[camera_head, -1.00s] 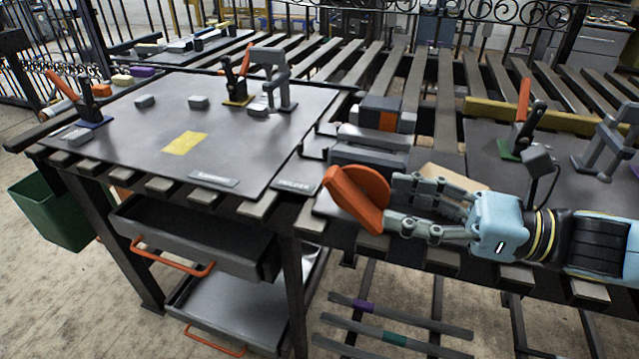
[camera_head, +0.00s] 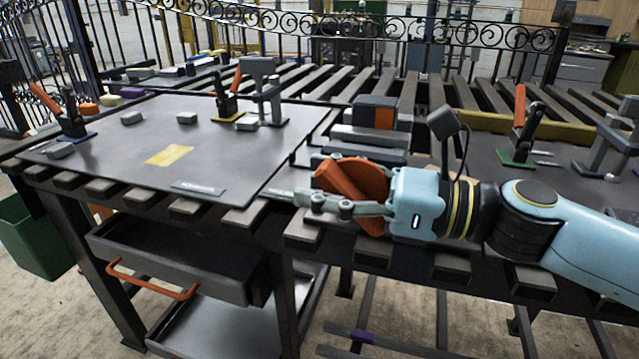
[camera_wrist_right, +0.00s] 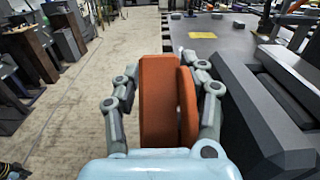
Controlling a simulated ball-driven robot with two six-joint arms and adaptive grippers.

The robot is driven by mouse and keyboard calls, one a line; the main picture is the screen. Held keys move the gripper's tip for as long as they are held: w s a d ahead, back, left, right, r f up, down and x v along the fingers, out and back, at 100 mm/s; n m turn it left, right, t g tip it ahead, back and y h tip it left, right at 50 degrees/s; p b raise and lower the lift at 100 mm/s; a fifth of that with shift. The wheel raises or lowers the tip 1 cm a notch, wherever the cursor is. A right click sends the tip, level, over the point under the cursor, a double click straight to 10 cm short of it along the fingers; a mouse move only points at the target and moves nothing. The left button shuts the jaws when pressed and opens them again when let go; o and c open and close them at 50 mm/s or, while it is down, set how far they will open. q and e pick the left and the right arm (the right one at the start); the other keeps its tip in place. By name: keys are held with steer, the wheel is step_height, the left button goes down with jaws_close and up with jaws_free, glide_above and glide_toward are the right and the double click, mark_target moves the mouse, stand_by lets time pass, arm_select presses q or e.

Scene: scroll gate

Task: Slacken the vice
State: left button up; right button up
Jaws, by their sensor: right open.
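The vice (camera_head: 368,135) is a stack of grey blocks with an orange piece between them, at the front edge of the bench. In front of it is an orange disc with a thick bar handle (camera_head: 345,183). The handle also shows in the right wrist view (camera_wrist_right: 160,100). My right gripper (camera_wrist_right: 164,66) is open, with one finger on each side of the handle and disc. I cannot tell whether the fingers touch it. In the head view the near finger and the gripper body cover part of the disc. Grey vice blocks (camera_wrist_right: 265,105) stand right of the fingers. My left gripper is not in view.
A dark plate (camera_head: 110,165) with a yellow patch (camera_head: 168,155) and small grey blocks lies to the left. Lever clamps with orange handles stand at the left (camera_head: 70,118), back (camera_head: 228,95) and right (camera_head: 520,130). An open drawer (camera_head: 180,245) is below.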

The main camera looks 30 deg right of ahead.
steer(key=shift+w+a, duration=0.15)
steer(key=shift+w, duration=0.1)
steer(key=shift+f, duration=0.1)
jaws_close()
stand_by(0.5)
